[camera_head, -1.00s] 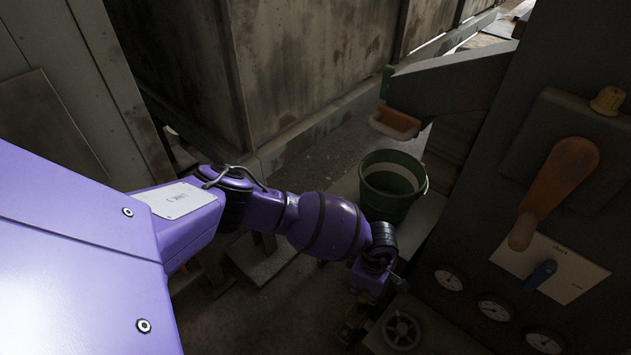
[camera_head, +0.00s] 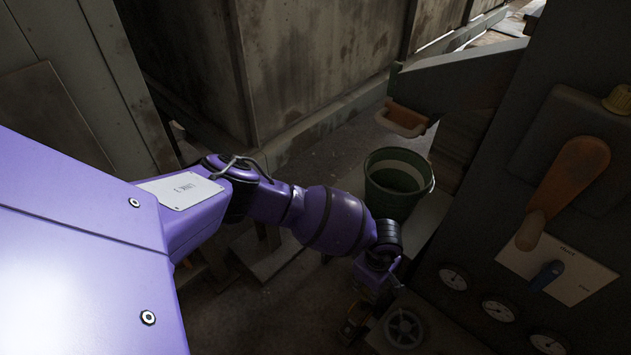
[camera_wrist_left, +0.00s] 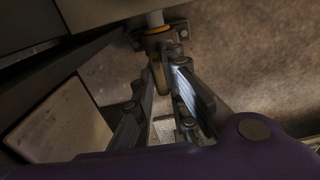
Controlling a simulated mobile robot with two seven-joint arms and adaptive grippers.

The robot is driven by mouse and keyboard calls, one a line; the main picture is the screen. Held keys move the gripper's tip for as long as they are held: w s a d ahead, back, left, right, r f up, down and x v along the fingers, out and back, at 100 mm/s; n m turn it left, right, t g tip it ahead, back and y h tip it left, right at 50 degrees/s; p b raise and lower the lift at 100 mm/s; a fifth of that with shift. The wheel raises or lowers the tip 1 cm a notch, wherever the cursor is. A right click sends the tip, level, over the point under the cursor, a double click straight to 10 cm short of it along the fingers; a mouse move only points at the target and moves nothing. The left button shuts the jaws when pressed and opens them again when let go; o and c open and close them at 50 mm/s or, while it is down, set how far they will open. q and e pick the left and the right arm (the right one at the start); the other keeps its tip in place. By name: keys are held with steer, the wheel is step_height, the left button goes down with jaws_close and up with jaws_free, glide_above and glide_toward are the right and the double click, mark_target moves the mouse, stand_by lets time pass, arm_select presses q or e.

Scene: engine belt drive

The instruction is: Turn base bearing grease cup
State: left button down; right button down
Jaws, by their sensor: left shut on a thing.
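My left gripper (camera_head: 354,326) is low and dark beside the machine's base in the head view, and what it holds is too small to make out there. In the left wrist view, its two fingers (camera_wrist_left: 163,88) close on a small brass-coloured part, the grease cup (camera_wrist_left: 158,76). The cup is partly hidden between the fingers. Just above it are a dark bracket, a yellow ring (camera_wrist_left: 158,30) and a pale stem. My right gripper is not in view.
A green bucket (camera_head: 393,190) stands behind my left wrist. The dark machine panel at right carries an orange lever (camera_head: 566,190), a blue switch (camera_head: 545,275) and several gauges (camera_head: 453,278). A round handwheel (camera_head: 404,328) sits just right of the gripper.

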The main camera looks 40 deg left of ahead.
mark_target(368, 289)
arm_select(q)
steer(key=c, duration=1.8)
jaws_free()
steer(key=shift+w+r, duration=0.1)
steer(key=shift+o, duration=0.2)
step_height(368, 289, up, 12)
